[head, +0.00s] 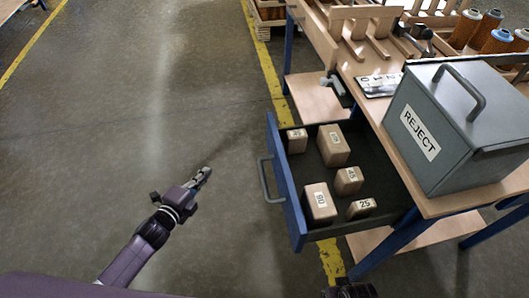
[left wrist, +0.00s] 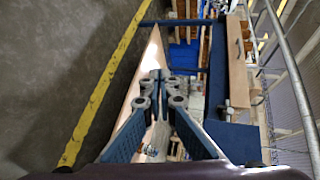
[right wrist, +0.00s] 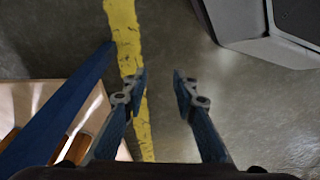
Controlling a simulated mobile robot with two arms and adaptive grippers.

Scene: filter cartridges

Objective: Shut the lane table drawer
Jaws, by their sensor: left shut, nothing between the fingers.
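The lane table drawer (head: 283,180) is pulled out from under the wooden-topped table (head: 360,92). Its blue front faces left and carries a grey bar handle (head: 263,179). Several cardboard boxes, one of them a box marked 45 (head: 348,181), stand inside it. My left gripper (head: 205,172) is left of the handle, apart from it, over open floor. In the left wrist view its fingers (left wrist: 161,76) are together and empty. My right gripper (right wrist: 160,78) is open and empty in the right wrist view, with floor and a yellow line beneath.
A grey REJECT bin (head: 455,125) stands on the table above the drawer. Wooden racks (head: 365,30) and orange-brown cartridges (head: 466,28) are farther back. A blue table leg (head: 385,245) stands below the drawer's right end. The floor (head: 130,120) left of the drawer is clear.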

